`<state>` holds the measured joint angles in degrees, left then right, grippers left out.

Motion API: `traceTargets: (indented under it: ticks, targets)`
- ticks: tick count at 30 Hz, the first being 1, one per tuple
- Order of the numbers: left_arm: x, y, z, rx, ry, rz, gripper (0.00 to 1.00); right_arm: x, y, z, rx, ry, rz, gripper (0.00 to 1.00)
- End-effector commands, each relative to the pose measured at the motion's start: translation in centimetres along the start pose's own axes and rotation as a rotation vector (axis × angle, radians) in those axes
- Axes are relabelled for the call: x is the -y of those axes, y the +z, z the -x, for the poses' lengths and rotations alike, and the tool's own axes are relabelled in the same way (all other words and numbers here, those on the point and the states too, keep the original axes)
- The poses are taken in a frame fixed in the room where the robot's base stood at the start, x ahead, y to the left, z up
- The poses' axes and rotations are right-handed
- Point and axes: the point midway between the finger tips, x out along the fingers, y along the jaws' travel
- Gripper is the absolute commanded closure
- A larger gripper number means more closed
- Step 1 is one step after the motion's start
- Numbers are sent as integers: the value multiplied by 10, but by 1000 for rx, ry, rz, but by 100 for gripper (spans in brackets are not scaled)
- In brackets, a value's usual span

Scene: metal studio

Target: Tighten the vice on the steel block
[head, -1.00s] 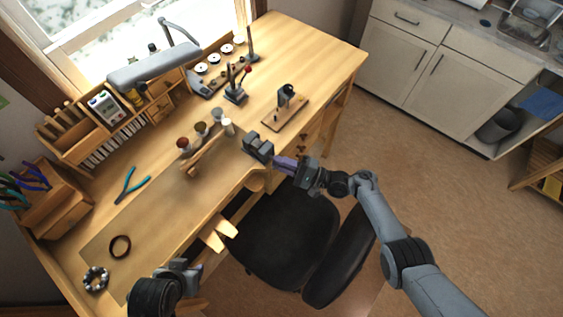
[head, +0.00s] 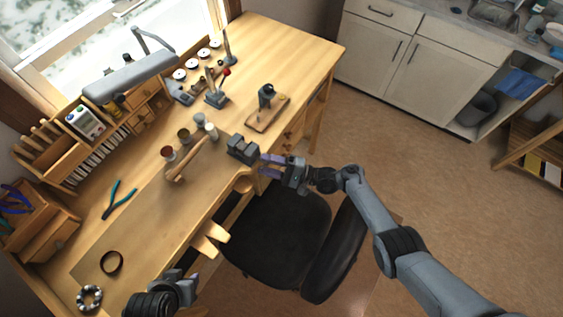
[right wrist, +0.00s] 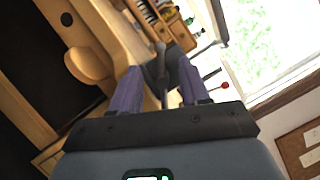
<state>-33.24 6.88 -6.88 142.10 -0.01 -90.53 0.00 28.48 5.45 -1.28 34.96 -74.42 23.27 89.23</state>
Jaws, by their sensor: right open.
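The small dark grey vice (head: 241,149) stands at the front edge of the wooden bench. I cannot make out the steel block separately from the vice in the head view. My right gripper (head: 263,164) is just in front of the vice, with its two purple fingers apart. In the right wrist view the open fingers (right wrist: 160,88) stand either side of a thin grey bar (right wrist: 163,95), with the dark vice (right wrist: 160,68) beyond. I cannot tell whether they touch the bar. My left gripper (head: 192,282) is at the bottom, partly seen, away from the vice.
A wooden hammer (head: 188,163) and small jars (head: 184,134) lie left of the vice. A small stand on a wooden base (head: 266,112) is behind it. Pliers (head: 119,199) lie further left. A black chair (head: 275,240) stands under my right arm.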

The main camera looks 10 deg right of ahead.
Motion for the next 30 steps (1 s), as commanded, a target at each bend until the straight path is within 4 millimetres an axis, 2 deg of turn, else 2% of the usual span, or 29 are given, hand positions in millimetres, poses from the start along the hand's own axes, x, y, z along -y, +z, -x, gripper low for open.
traceTargets:
  ticks: [9,16,21,30]
  targets:
    - [1,-10,31,0,0,0,61,43,19,-4,-2,-2,2,54]
    - [2,-16,49,-1,-1,-1,61,68,40,38,-3,2,3,54]
    - [2,-17,54,-1,-1,-1,61,83,52,64,-3,1,2,54]
    - [2,-19,58,0,0,-1,61,101,67,91,-2,1,0,54]
